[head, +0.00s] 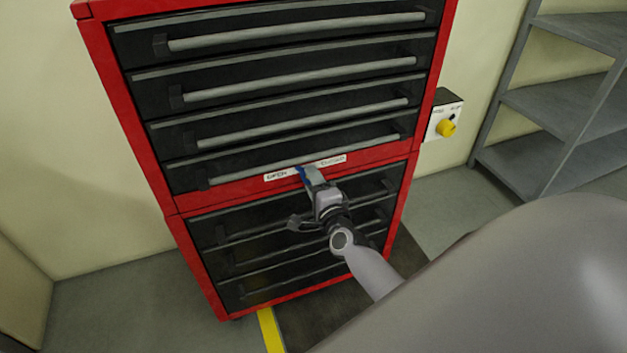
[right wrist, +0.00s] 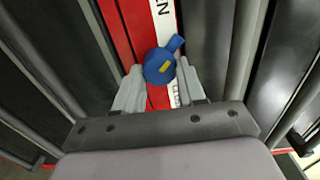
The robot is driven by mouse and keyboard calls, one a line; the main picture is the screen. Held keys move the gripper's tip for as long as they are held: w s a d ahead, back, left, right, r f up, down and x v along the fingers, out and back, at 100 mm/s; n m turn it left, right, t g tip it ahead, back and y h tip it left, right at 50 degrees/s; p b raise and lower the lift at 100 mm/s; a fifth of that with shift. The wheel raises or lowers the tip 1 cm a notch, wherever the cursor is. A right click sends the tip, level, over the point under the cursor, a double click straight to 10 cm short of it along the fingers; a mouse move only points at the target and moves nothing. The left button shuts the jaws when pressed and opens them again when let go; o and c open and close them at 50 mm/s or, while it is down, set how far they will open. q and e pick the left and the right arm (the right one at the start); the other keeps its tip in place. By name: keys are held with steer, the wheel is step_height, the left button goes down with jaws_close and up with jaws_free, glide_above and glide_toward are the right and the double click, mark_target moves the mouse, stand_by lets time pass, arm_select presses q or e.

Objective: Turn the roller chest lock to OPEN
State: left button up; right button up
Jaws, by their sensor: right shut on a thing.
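The red roller chest (head: 182,202) stands ahead with a red band between its upper and lower drawers. On that band is the lock, a blue knob (head: 300,171) with a white OPEN label (head: 278,176) on its left and another, hard-to-read white label (head: 333,161) on its right. My right gripper (head: 310,177) is at the knob and covers part of it. My left gripper does not show.
Drawer handles (head: 300,75) stick out above and below the band. A white box with a yellow knob (head: 446,128) is on the wall right of the chest. Grey shelves (head: 545,105) stand farther right. A yellow floor line (head: 270,330) runs below the chest.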

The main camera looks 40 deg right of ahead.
stand_by(0.5)
steer(key=o, duration=1.1)
steer(key=shift+c, duration=0.2)
steer(key=v, duration=0.7)
steer(key=shift+p, duration=0.35)
steer(key=s+a+f+n+g+y+p, duration=0.2)
steer(key=s+a+n, duration=0.4)
steer(key=s+n, duration=0.3)
steer(key=s+a+f+n+g+y+p, duration=0.2)
steer(key=s+a+n+g+y+p, duration=0.2)
steer(key=s+n, duration=0.6)
steer(key=a+n, duration=0.2)
steer(key=n, duration=0.2)
steer(key=shift+a+g+y, duration=0.3)
steer(key=shift+a+g, duration=0.1)
